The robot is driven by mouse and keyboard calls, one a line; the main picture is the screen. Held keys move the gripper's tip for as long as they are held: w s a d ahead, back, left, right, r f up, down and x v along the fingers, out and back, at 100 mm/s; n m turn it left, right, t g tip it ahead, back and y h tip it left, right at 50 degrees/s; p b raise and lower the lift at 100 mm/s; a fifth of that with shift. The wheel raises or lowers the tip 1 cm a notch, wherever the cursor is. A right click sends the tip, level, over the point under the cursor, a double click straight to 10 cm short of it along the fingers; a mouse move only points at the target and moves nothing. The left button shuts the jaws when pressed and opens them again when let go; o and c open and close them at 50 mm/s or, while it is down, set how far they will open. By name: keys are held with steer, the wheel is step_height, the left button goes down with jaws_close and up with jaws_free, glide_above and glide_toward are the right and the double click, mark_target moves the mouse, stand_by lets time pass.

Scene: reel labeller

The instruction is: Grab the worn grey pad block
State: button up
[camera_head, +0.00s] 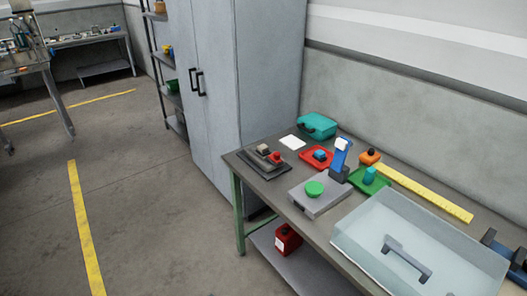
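A small grey-beige block (263,149) sits on a dark flat fixture (259,166) at the left end of the workbench; it looks like the worn grey pad block, but it is too small to see wear. A small red part (276,155) is close beside it on the same fixture. My gripper is not in view, so its distance from the block cannot be told.
The bench (326,230) also holds a red tray (308,163) with a blue piece, a green tray (360,182), a blue upright tool (341,153), a green-buttoned box (322,205), a teal case (317,124) and a large clear cover (440,262). A cabinet (220,90) stands behind.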

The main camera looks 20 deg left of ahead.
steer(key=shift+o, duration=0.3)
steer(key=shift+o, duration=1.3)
